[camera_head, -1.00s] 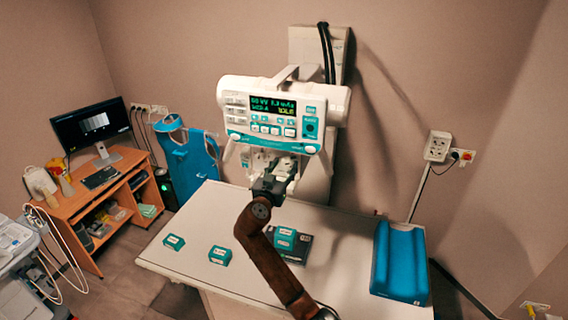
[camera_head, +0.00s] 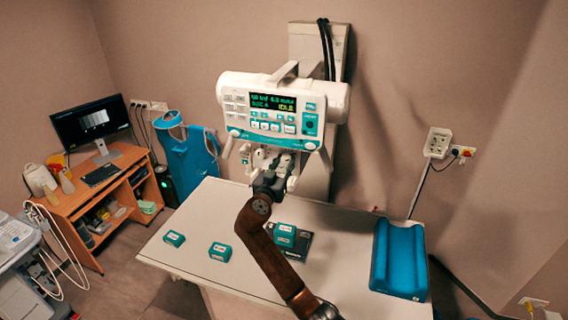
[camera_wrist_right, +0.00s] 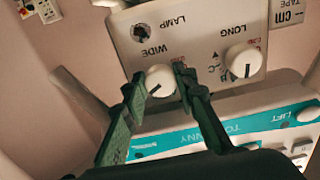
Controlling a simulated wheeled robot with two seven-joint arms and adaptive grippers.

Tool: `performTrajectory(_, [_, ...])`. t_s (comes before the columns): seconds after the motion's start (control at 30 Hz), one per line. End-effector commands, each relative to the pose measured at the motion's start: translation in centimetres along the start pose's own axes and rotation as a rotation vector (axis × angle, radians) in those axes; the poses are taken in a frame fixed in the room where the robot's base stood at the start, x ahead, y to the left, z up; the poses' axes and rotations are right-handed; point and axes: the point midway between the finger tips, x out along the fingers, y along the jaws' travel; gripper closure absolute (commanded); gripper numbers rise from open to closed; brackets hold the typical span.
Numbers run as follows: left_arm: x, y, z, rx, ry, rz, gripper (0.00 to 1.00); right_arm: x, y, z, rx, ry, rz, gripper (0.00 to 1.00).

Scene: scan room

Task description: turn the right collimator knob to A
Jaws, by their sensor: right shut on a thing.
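The white collimator panel (camera_wrist_right: 205,45) shows upside down in the right wrist view, with the words WIDE, LONG and LAMP. A round white knob (camera_wrist_right: 160,78) near WIDE sits between the two fingers of my right gripper (camera_wrist_right: 159,82), which is shut on it. A short dark line marks its lower left part. The other white knob (camera_wrist_right: 243,61), near LONG, stands free to the right. In the head view my right gripper (camera_head: 272,172) is under the console, in front of the collimator; the knob's markings are too small to read there. My left gripper is not in view.
The white console (camera_head: 275,125) with its lit display hangs above the gripper. Below is a white table (camera_head: 205,210) with small teal boxes (camera_head: 220,252), a dark plate under one of them, and a blue cradle (camera_head: 398,260). A desk with a monitor (camera_head: 88,122) stands left.

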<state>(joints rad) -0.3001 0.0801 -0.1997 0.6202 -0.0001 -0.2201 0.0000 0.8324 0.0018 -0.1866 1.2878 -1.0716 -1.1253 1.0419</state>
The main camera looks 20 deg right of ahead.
Motion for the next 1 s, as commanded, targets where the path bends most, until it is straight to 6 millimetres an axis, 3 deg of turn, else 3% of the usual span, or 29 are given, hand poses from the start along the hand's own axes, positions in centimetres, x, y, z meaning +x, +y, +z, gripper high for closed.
performTrajectory(0.37, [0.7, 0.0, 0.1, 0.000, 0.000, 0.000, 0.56, -0.1, -0.1, 0.1, -0.116, 0.001, -0.002, 0.98])
performTrajectory(1.0, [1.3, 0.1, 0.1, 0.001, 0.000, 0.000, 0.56, -0.1, 0.0, -0.2, -0.696, 0.002, -0.002, 0.98])
